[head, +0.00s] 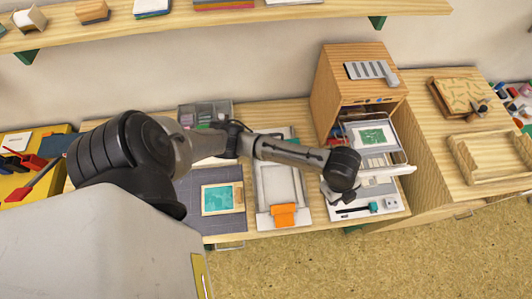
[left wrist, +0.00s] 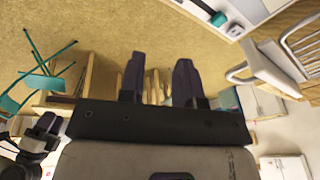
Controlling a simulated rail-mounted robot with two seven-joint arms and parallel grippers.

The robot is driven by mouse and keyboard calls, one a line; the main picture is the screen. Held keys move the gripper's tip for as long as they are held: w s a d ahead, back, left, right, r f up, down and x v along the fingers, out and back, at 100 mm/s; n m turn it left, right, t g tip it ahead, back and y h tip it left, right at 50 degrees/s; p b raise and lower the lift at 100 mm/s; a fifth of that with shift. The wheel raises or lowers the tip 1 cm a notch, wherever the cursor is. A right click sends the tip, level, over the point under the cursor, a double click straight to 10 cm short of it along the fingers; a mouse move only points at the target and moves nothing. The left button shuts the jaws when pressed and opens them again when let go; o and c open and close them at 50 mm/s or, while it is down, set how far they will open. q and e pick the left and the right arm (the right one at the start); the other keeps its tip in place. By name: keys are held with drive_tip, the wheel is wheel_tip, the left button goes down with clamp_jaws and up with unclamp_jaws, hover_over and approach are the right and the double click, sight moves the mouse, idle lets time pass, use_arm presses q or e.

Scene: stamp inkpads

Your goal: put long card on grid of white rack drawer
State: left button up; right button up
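A wooden cabinet (head: 340,75) holds a white rack, and a white drawer (head: 405,169) sticks out of its open front. A green-printed card (head: 373,136) lies on a white surface at this front. I cannot tell which card is the long one, and no drawer grid is clear. My left arm reaches across the table, its wrist over the lower front of the rack. In the left wrist view, the left gripper (left wrist: 158,80) has two dark fingers apart, with nothing visibly held.
A teal card with a cream border (head: 222,198) lies on a dark mat (head: 232,225). A white board (head: 279,182) with an orange clip (head: 285,215) lies beside it. A wooden tray (head: 490,160) sits at right. A shelf (head: 230,18) spans above. Chairs show in the wrist view.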

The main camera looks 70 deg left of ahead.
use_arm(q)
drive_tip(key=s+d+f+n+t, duration=0.1)
drive_tip(key=s+d+f+n, duration=0.15)
drive_tip(key=s+n, duration=0.5)
drive_tip(key=s+a+n+y, duration=0.2)
drive_tip(key=s+a+n, duration=0.4)
drive_tip(key=s, duration=0.7)
drive_tip(key=shift+a+f+t, duration=0.4)
